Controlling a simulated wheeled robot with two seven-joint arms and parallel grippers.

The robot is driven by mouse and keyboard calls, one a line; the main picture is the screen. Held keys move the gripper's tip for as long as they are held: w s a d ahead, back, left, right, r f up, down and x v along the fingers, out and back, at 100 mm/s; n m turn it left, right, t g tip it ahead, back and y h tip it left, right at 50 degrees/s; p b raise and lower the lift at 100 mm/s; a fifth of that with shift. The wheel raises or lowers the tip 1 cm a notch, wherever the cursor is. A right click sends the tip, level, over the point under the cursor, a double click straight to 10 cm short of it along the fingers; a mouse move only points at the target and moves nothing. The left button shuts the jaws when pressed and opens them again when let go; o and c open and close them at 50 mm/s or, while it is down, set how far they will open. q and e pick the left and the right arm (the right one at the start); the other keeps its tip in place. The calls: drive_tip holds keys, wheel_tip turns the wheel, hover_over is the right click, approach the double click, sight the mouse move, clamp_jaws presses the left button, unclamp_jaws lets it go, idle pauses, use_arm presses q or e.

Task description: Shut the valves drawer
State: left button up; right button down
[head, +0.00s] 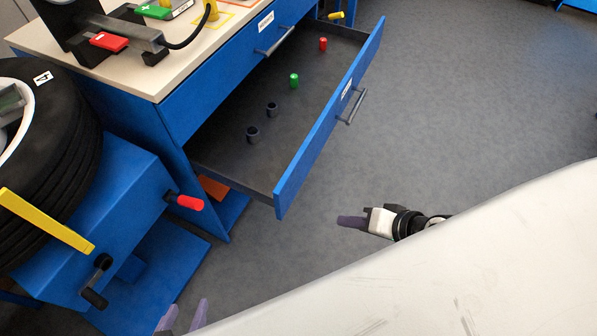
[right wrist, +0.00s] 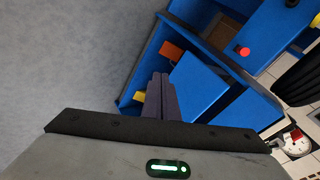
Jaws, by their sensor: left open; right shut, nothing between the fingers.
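The open drawer (head: 325,131) has a blue front with a white label and a grey bar handle (head: 351,107). It is pulled well out of the blue workbench (head: 215,85). Inside lie a red piece (head: 323,44), a green piece (head: 294,80) and two dark cup-like pieces (head: 252,134). The label is too small to read. My right gripper (head: 352,221) is shut and empty, in front of the drawer's near end and apart from it. Its closed fingers (right wrist: 160,98) show in the right wrist view. My left gripper (head: 183,316) is open and empty at the bottom edge, partly cut off.
A blue tyre stand (head: 110,190) with a red-tipped lever (head: 190,202) and yellow bar stands at left. An orange piece (head: 213,187) lies under the drawer. Grey floor (head: 460,90) right of the drawer is clear.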

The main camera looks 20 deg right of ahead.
drive_tip(key=w+d+r+m+t+y, duration=0.1)
drive_tip(key=w+d+r+m+y, duration=0.2)
drive_tip(key=r, duration=0.7)
approach(292, 175)
wheel_tip(292, 175, down, 3)
drive_tip(key=w+a, duration=0.2)
drive_tip(key=shift+w+a+f+m+t+y, duration=0.1)
drive_tip(key=shift+w+a+m+t+y, duration=0.05)
drive_tip(key=shift+w+m+t+y, duration=0.15)
drive_tip(key=shift+w+a, duration=0.45)
drive_tip(key=shift+w, duration=0.05)
